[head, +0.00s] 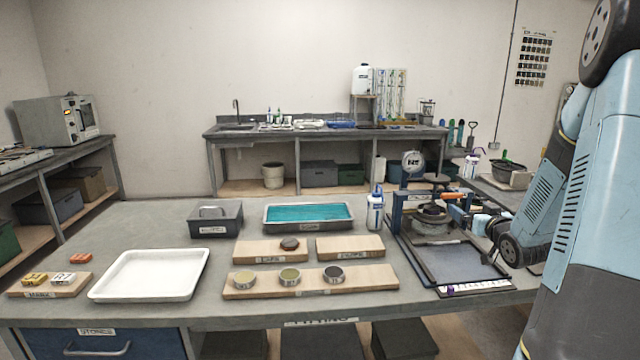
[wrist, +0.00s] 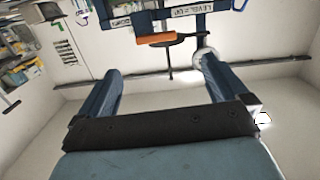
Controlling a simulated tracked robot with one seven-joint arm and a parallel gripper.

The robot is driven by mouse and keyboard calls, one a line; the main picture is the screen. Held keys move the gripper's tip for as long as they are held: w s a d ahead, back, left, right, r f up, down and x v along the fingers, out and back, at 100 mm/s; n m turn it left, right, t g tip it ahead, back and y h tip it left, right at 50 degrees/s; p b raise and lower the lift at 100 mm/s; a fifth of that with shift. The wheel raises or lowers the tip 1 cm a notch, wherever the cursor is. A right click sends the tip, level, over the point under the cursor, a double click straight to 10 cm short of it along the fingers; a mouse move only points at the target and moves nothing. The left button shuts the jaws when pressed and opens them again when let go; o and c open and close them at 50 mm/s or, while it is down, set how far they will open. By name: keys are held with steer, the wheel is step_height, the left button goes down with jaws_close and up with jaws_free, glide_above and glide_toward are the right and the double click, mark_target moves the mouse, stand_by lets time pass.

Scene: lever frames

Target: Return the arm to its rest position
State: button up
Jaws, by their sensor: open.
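My gripper (wrist: 160,64) is open in the wrist view, its two dark blue fingers spread with nothing between them. The orange lever handle (wrist: 156,39) is beyond the fingertips, apart from them. In the head view my arm comes in from the right and its wrist is low beside the blue lever frame (head: 398,212) on the table's right side. The orange handle (head: 455,195) shows there at the frame's upper right, close to my gripper. My fingers are small and partly hidden in that view.
The frame has a dial gauge (head: 413,161) on top and a dark base plate (head: 455,262). A white and blue bottle (head: 375,212) stands left of it. Wooden boards (head: 350,247), a teal tray (head: 308,215) and a white tray (head: 150,274) lie further left.

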steer(key=s+a+r+g+h, duration=0.3)
steer(key=s+a+r+g, duration=0.3)
steer(key=s+a+r, duration=0.4)
steer(key=s+a+g+y, duration=0.1)
steer(key=s+a+g, duration=0.1)
steer(key=s+a, duration=0.2)
steer(key=s+a+r+g, duration=0.1)
steer(key=s+a, duration=0.3)
steer(key=s, duration=0.6)
steer(key=s+a+g+y, duration=0.1)
steer(key=s+a+g, duration=0.1)
steer(key=s+a, duration=0.3)
steer(key=s, duration=0.3)
steer(key=shift+r+g+y, duration=0.3)
steer(key=shift+r, duration=0.05)
